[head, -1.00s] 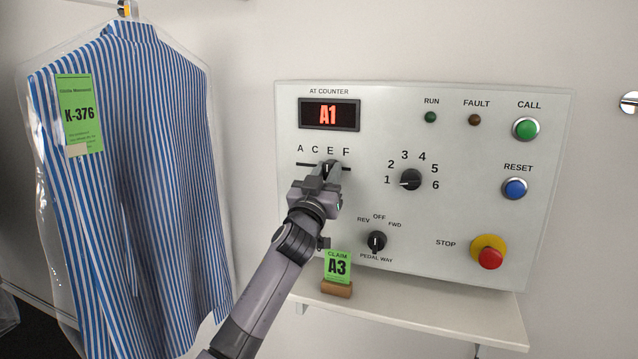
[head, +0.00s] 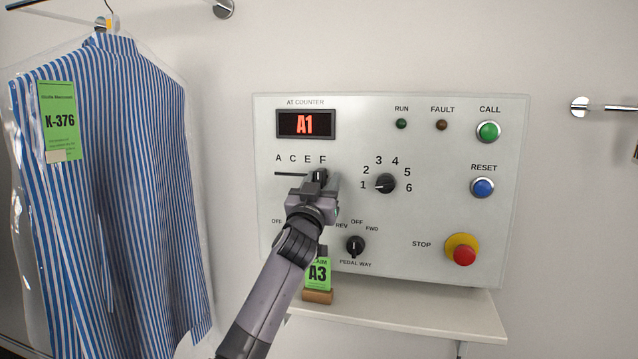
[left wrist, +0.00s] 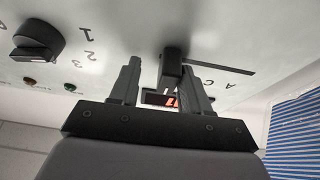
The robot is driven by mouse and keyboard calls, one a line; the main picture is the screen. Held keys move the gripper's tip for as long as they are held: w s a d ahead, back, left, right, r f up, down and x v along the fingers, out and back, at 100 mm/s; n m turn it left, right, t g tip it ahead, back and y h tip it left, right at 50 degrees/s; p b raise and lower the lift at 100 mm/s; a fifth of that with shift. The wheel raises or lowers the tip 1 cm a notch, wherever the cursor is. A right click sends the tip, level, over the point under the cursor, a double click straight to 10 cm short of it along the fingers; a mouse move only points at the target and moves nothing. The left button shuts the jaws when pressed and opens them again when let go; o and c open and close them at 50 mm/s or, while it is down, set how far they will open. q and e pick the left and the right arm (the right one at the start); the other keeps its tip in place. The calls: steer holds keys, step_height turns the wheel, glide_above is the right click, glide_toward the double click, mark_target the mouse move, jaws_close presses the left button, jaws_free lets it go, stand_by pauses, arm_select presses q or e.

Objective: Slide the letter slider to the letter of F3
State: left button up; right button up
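The letter slider's dark knob (head: 319,175) sits on a horizontal slot (head: 288,174) under the letters A, C, E, F. It stands about under F (head: 323,160). My left gripper (head: 319,180) straddles the knob in the head view. In the left wrist view the knob (left wrist: 172,68) is between the two fingers of the left gripper (left wrist: 162,85), with a gap on its left and the right finger close against or touching it. The fingers are apart, not closed on it. The display (head: 306,124) reads A1 in red. My right gripper is out of view.
A number dial (head: 385,183) is just right of the gripper, and a pedal-way knob (head: 355,246) is below. A bagged striped shirt (head: 120,190) hangs at left.

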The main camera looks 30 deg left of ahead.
arm_select(q)
steer(key=shift+s+a, duration=0.15)
steer(key=v, duration=0.7)
steer(key=shift+b, duration=0.45)
steer(key=s+d+f+m+g+h, duration=0.15)
steer(key=s+f, duration=0.25)
steer(key=f, duration=0.6)
steer(key=s+d+f+m+g+h+p, duration=0.1)
steer(key=s+d+f+g+h, duration=0.15)
steer(key=f, duration=0.75)
steer(key=s+d+f+m+g+h, duration=0.1)
steer(key=s+d+f+g, duration=0.2)
steer(key=f, duration=0.6)
steer(key=s+d+f+g, duration=0.1)
steer(key=s+d+f, duration=0.1)
steer(key=s+f, duration=0.3)
steer(key=s+d+f+m+g+h+p, duration=0.1)
steer(key=s+f, duration=0.4)
steer(key=s, duration=0.6)
steer(key=s+d+f+g+h, duration=0.1)
steer(key=s+d+f+g, duration=0.1)
steer(key=s+f, duration=0.4)
steer(key=s+d, duration=0.1)
steer(key=s, duration=0.1)
steer(key=shift+s+d, duration=0.3)
steer(key=shift+s, duration=0.1)
steer(key=shift+f+m, duration=0.1)
steer(key=shift+m, duration=0.15)
